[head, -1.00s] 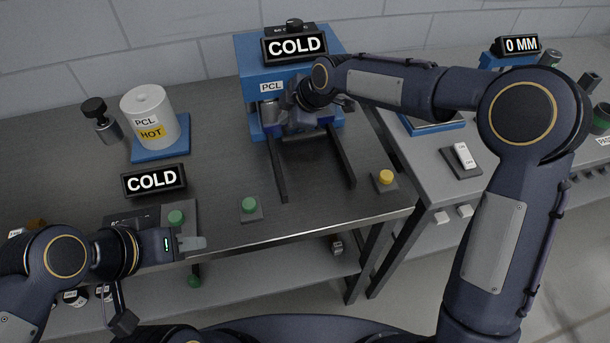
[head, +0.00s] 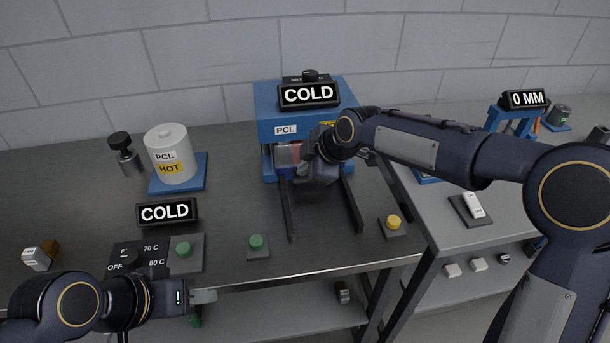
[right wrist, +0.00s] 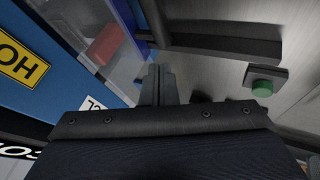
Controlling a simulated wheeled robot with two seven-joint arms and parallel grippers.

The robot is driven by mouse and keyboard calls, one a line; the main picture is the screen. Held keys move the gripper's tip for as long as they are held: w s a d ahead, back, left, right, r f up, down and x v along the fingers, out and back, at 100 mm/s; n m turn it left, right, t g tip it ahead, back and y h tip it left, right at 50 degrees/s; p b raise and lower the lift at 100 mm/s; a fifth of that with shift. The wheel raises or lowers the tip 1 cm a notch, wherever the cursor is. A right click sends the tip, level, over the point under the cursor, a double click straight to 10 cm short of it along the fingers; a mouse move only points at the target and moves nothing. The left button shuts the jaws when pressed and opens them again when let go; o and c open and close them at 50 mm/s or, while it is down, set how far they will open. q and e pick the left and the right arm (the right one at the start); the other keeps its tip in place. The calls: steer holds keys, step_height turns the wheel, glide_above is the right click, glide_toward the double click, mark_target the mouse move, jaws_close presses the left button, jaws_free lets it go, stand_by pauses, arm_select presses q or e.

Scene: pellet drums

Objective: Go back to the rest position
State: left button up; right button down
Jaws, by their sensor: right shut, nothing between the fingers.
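My right arm reaches to the blue press (head: 266,108), marked PCL with a COLD display (head: 308,94) on top. In the right wrist view my right gripper (right wrist: 158,82) has its fingers together with nothing between them, beside the press's clear panel and a dark rail. In the head view the wrist hides its fingertips in front of the press. My left gripper (head: 203,296) is low at the left, near the bench's front edge, with no object seen in it. Its fingers show side-on, so their gap cannot be judged.
A red block (right wrist: 103,45) shows behind the clear panel. Two dark rails (head: 350,203) extend from the press. A white PCL HOT drum (head: 171,155) stands left on a blue base. Green (head: 257,242) and yellow (head: 393,222) buttons sit near the front edge. The bench between drum and press is clear.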

steer(key=s+d+r+m+h, duration=0.1)
steer(key=s+d+r+m, duration=0.25)
steer(key=d, duration=0.35)
steer(key=s+d+r+m, duration=0.2)
steer(key=s+d+r, duration=0.1)
steer(key=s+d, duration=0.25)
steer(key=s+d+f+m, duration=0.3)
steer(key=s+d+m, duration=0.1)
steer(key=s, duration=0.3)
steer(key=s+d+f+m+t, duration=0.1)
steer(key=s+d+f+m, duration=0.1)
steer(key=s+d+m, duration=0.2)
steer(key=s+d+f+m+h, duration=0.1)
steer(key=s+d+f+m, duration=0.2)
steer(key=s+m, duration=0.5)
steer(key=s+d, duration=0.1)
steer(key=s, duration=0.1)
steer(key=shift+s+d+f+b, duration=0.3)
steer(key=shift+d, duration=0.1)
